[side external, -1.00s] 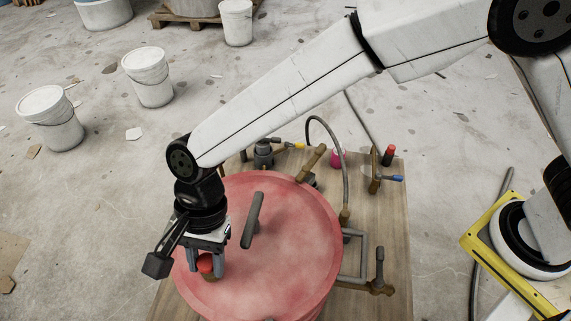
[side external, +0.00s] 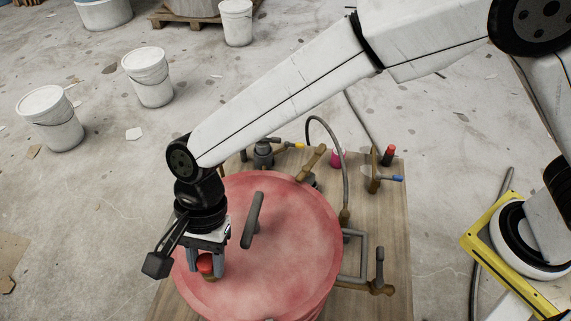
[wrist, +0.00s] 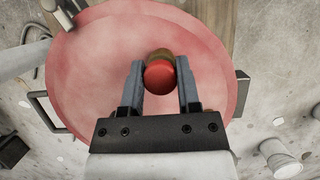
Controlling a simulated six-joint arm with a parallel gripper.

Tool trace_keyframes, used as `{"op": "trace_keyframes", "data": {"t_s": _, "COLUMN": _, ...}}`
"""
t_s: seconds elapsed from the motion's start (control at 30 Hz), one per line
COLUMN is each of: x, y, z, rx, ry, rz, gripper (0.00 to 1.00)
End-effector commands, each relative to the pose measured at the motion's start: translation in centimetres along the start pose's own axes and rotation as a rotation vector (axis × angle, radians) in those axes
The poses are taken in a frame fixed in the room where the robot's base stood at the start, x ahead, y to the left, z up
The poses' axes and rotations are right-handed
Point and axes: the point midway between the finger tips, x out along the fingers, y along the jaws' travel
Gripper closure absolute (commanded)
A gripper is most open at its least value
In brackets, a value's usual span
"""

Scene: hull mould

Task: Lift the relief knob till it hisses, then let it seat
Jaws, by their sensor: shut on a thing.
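The relief knob (side external: 206,264) is a small red cap on a brass-coloured body, on the near left part of the round red lid (side external: 290,250). In the wrist view the red knob (wrist: 160,74) sits between the two grey fingers, with the brass part (wrist: 160,54) showing behind it. My gripper (side external: 206,266) points down over the lid and is shut on the knob; in the wrist view my gripper (wrist: 161,78) has a finger on each side of it. I cannot tell from the frames whether the knob is raised.
A dark bar handle (side external: 252,220) stands on the lid close to the right of my gripper. Pipes, a hose (side external: 343,180) and valves with blue (side external: 397,178) and yellow (side external: 299,146) ends stand on the wooden board (side external: 395,235). White buckets (side external: 149,77) stand on the floor.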

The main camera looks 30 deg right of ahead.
Motion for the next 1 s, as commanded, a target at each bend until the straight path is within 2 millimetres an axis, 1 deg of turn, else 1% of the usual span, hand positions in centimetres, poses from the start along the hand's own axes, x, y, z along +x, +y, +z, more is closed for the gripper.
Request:
{"op": "trace_keyframes", "data": {"t_s": 0.27, "x": -0.1, "y": 0.0, "z": 0.0, "rx": 0.000, "ry": 0.000, "rz": -0.001, "gripper": 1.00}}
{"op": "trace_keyframes", "data": {"t_s": 0.5, "x": -1.5, "y": -0.1, "z": 0.6, "rx": -0.002, "ry": 0.001, "rz": -0.002, "gripper": 1.00}}
{"op": "trace_keyframes", "data": {"t_s": 0.73, "x": -1.7, "y": -0.1, "z": 0.7, "rx": -0.002, "ry": 0.000, "rz": -0.002, "gripper": 1.00}}
{"op": "trace_keyframes", "data": {"t_s": 0.77, "x": -1.8, "y": -0.1, "z": 0.7, "rx": -0.002, "ry": 0.000, "rz": -0.002, "gripper": 0.55}}
{"op": "trace_keyframes", "data": {"t_s": 0.8, "x": -1.8, "y": -0.1, "z": 0.7, "rx": -0.002, "ry": 0.000, "rz": -0.003, "gripper": 0.43}}
{"op": "trace_keyframes", "data": {"t_s": 0.87, "x": -1.8, "y": -0.1, "z": 0.7, "rx": -0.002, "ry": 0.000, "rz": -0.003, "gripper": 0.24}}
{"op": "trace_keyframes", "data": {"t_s": 1.0, "x": -1.6, "y": 0.0, "z": 0.7, "rx": -0.001, "ry": 0.000, "rz": -0.002, "gripper": 0.23}}
